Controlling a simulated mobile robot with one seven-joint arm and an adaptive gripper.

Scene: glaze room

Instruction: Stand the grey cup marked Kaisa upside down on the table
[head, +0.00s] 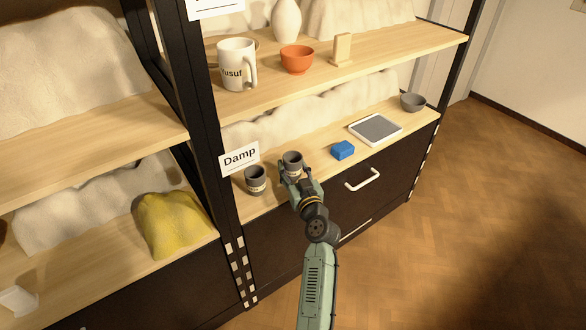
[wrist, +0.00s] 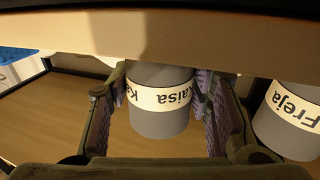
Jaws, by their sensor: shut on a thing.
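The grey cup marked Kaisa (wrist: 160,120) is between the two fingers of my gripper (head: 293,178), which is shut on it. In the head view this cup (head: 292,158) is upright, mouth up, at the shelf marked Damp. I cannot tell whether its base touches the board. In the wrist view its white name band reads upside down, as does that of the grey cup marked Freja (wrist: 290,125). The Freja cup stands upright just left of the held cup in the head view (head: 255,183). No table shows in either view.
The upper shelf holds the Yusuf mug (head: 236,65) and an orange bowl (head: 297,59). A dark post (head: 205,130) stands left. Floor (head: 480,190) is clear at right.

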